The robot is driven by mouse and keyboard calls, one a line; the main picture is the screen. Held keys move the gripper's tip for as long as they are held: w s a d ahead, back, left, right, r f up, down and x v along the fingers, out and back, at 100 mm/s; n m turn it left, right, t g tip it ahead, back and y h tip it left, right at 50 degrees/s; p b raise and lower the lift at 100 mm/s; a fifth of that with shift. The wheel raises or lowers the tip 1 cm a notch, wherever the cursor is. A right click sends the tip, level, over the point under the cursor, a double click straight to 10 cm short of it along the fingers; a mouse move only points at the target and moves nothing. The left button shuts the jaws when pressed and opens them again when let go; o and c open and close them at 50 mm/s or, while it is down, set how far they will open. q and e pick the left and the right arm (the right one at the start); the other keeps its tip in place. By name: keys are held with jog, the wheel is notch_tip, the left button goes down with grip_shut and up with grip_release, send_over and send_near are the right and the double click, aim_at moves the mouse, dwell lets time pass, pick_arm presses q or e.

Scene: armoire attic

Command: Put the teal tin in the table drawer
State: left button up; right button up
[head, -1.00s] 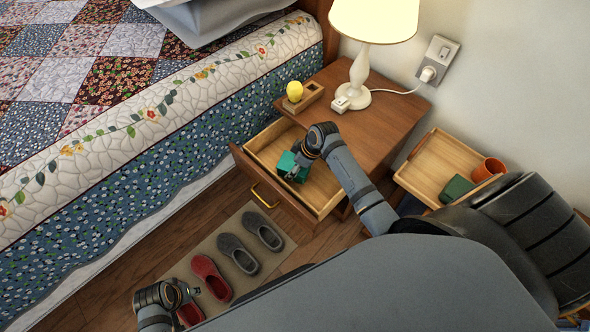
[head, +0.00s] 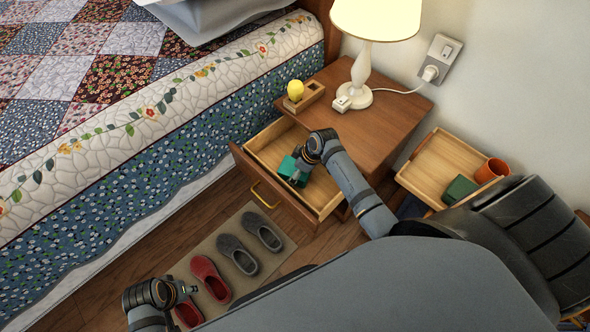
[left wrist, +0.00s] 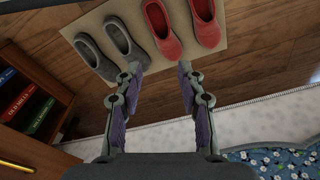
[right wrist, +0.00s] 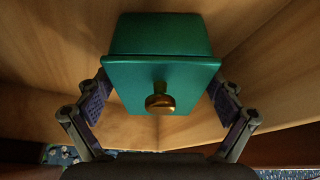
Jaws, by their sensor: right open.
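The teal tin (head: 288,166) is inside the open table drawer (head: 270,149). In the right wrist view, the tin (right wrist: 160,38) shows its lid and a brass knob. My right gripper (head: 300,172) reaches down into the drawer at the tin. Its fingers (right wrist: 160,100) are spread, one on each side of the lid's near edge. I cannot tell whether they touch the tin or whether it rests flat on the drawer floor. My left gripper (head: 190,290) is over the floor by the slippers. Its fingers (left wrist: 157,75) are apart and empty.
A wooden tray (head: 428,166) to the right holds a green box (head: 459,189) and an orange pot (head: 491,170). The bed borders the drawer on the left.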

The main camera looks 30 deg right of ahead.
jog(key=shift+r, duration=0.1)
jog(key=shift+d+r, duration=0.1)
jog(key=shift+r, duration=0.2)
jog(key=p+v, duration=0.4)
jog(key=v, duration=0.6)
jog(key=shift+s+r, duration=0.25)
jog(key=shift+r, duration=0.1)
jog(key=shift+s+d+r, duration=0.1)
jog(key=shift+d+r, duration=0.05)
jog(key=shift+r, duration=0.15)
pick_arm(q)
jog(key=s+a+f, duration=0.3)
jog(key=f, duration=0.9)
jog(key=shift+s+y, duration=0.15)
jog(key=shift+y, duration=0.25)
jog(key=shift+a, duration=0.1)
